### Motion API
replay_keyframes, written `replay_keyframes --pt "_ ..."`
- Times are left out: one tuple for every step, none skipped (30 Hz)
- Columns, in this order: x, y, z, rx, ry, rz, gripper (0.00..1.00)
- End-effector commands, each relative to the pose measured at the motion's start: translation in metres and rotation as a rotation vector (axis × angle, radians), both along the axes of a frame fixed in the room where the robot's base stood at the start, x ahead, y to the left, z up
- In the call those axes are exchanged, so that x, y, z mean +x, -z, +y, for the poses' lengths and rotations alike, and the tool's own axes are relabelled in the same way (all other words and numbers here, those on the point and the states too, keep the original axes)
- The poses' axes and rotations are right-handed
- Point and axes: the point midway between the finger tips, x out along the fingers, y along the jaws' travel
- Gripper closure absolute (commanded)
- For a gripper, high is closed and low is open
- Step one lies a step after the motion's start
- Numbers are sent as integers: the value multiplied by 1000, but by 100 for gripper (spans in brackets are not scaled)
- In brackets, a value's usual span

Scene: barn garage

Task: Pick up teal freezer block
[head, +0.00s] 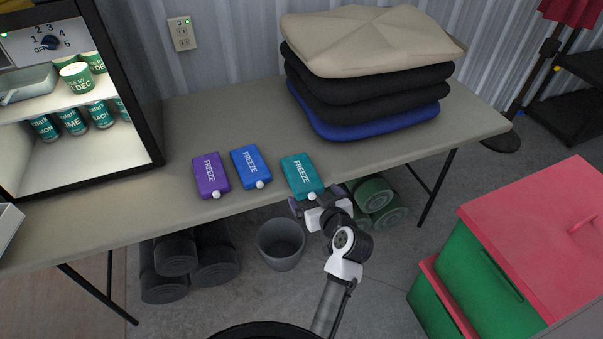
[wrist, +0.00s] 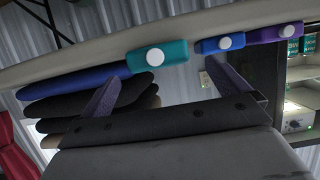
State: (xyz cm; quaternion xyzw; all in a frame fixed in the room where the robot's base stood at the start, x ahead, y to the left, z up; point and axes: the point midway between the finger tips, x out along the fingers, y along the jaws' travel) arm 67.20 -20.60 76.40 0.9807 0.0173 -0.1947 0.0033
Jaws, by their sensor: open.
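The teal freezer block (head: 302,175) lies flat on the table near its front edge, the rightmost of three freezer blocks. Its white cap faces the front edge. My gripper (head: 314,203) is just in front of the table edge, close to the teal block and apart from it. In the wrist view, which looks upside down, the teal block (wrist: 157,56) shows cap-on beyond the two purple fingers of my gripper (wrist: 160,90). The fingers are spread with nothing between them. The blue block (head: 251,167) and purple block (head: 210,175) lie to the left with gaps between.
The table (head: 400,140) has free room behind the blocks. Stacked cushions (head: 370,70) stand at the back right, a lit fridge (head: 130,120) with tubs at the left. A grey bin (head: 281,245) and dark rolls (head: 176,254) are below. Red-lidded green crates (head: 490,260) stand right.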

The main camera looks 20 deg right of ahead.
Motion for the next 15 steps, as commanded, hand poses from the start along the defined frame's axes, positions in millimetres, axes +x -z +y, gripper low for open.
replay_keyframes --pt "3 0 0 0 0 1 0" --pt "6 0 -1 1 0 2 0" --pt "11 1 -1 0 -1 2 0" --pt "15 2 -1 0 -1 2 0" --pt "19 3 -1 0 -1 3 0" --pt "25 4 -1 0 -1 2 0" --pt "29 5 -1 -1 0 3 0" --pt "33 8 -1 -1 -1 3 0" --pt "38 11 -1 0 -1 2 0" --pt "41 13 -1 0 -1 2 0" --pt "43 14 -1 0 0 2 0" --pt "46 15 -1 0 0 1 0" --pt "47 16 -1 0 0 1 0" --pt "48 16 0 -1 0 1 0" --pt "49 17 0 -1 0 1 0"
